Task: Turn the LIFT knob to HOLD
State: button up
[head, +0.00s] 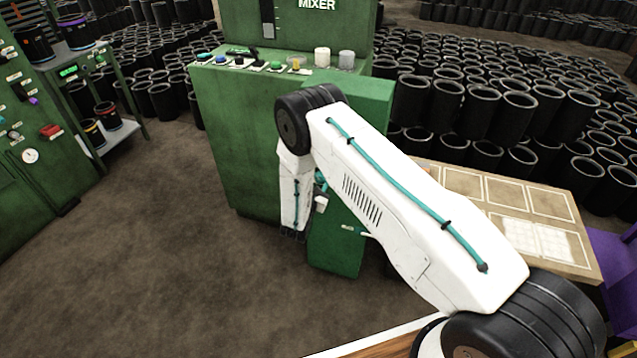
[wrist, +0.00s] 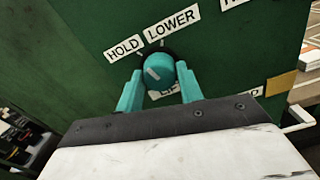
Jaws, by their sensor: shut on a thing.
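The LIFT knob (wrist: 159,69) is a round teal knob with a short white mark, on a green panel (wrist: 85,18) in the wrist view. A HOLD label (wrist: 124,47) is at its upper left and a LOWER label (wrist: 172,31) above it. A label just below the knob is partly hidden by my gripper. My gripper (wrist: 159,82) has its two teal fingers on either side of the knob and is shut on it. The white mark sits on the knob's left part; its exact setting is hard to tell. In the head view my arm hides the knob.
The green mixer cabinet (head: 235,150) has a row of buttons and two pale cups on top. A table (head: 590,262) with pale squares stands at right. Many black sleeves (head: 520,105) fill the back. Brown floor (head: 140,250) is clear at left.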

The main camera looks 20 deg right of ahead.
jog(key=shift+n, duration=1.1)
jog(key=o, duration=1)
jog(key=v, duration=0.7)
jog(key=shift+s+a, duration=0.25)
jog(key=shift+s, duration=0.05)
